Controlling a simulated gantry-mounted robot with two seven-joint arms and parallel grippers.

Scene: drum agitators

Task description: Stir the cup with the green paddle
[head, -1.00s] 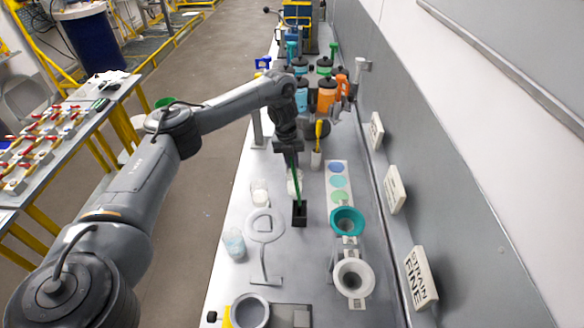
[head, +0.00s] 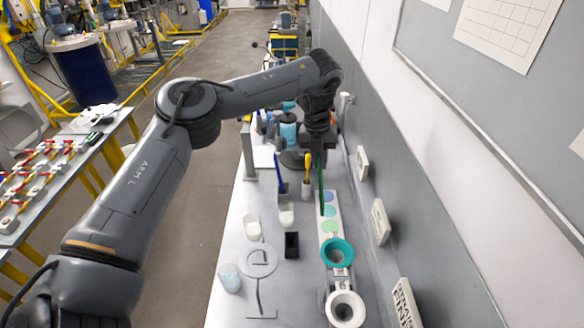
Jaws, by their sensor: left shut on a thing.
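My left gripper (head: 319,150) is shut on the green paddle (head: 321,188), which hangs upright below it, over or in front of the strip of coloured discs. The paddle's top is hidden by the gripper. A black holder (head: 292,246) stands empty on the bench, to the left of and nearer than the paddle. Cups with pale contents stand left of the paddle: one white-filled cup (head: 287,216), another (head: 253,228), and a bluish one (head: 229,279) nearer. The paddle is apart from all of them. My right gripper is not in view.
A blue paddle (head: 278,174) and a yellow paddle (head: 308,162) stand in holders behind the cups. A teal funnel (head: 337,252) and a white funnel (head: 346,308) stand at the right. The wall bounds the right side.

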